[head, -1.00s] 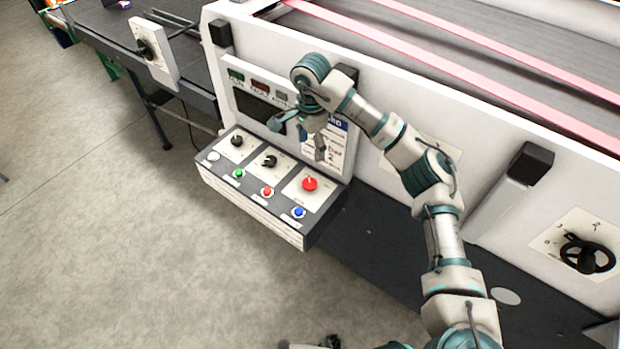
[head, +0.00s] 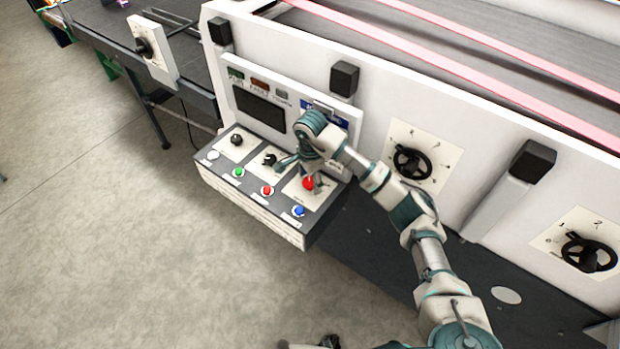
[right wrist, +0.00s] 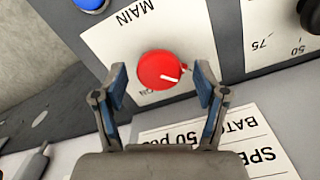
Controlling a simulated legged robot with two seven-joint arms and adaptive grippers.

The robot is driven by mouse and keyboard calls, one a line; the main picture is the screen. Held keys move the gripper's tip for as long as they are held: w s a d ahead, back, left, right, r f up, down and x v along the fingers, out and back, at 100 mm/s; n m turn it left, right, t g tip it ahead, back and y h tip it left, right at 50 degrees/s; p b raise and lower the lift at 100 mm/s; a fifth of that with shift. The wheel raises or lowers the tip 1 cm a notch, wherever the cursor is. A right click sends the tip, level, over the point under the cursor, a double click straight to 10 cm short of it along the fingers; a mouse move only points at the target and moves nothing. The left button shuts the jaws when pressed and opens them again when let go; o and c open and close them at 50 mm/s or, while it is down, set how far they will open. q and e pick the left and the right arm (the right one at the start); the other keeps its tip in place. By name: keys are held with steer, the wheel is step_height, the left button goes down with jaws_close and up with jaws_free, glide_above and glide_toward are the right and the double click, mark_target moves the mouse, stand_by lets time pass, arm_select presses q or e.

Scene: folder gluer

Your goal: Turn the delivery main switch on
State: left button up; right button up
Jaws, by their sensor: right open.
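The main switch is a round red knob (head: 308,183) on a white plate at the right end of the sloped control box (head: 250,206). In the right wrist view the red knob (right wrist: 158,70) has a white pointer mark toward its lower right, and its plate reads MAIN, upside down. My right gripper (head: 301,175) is open over the knob. In the right wrist view its fingertips (right wrist: 161,80) stand on either side of the knob, with a gap on both sides, and nothing is held.
Black knobs (head: 236,140), a green button (head: 239,173), a red button (head: 267,190) and a blue button (head: 299,211) share the box. A dark screen (head: 259,108) is above. Black handwheels (head: 411,163) are on the machine's side to the right. Floor at left is clear.

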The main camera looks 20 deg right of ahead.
steer(key=c, duration=1.1)
steer(key=shift+c, duration=0.2)
steer(key=m, duration=0.3)
steer(key=shift+r+m, duration=0.1)
steer(key=shift+m, duration=0.2)
steer(key=m, duration=1)
steer(key=shift+m, duration=2.1)
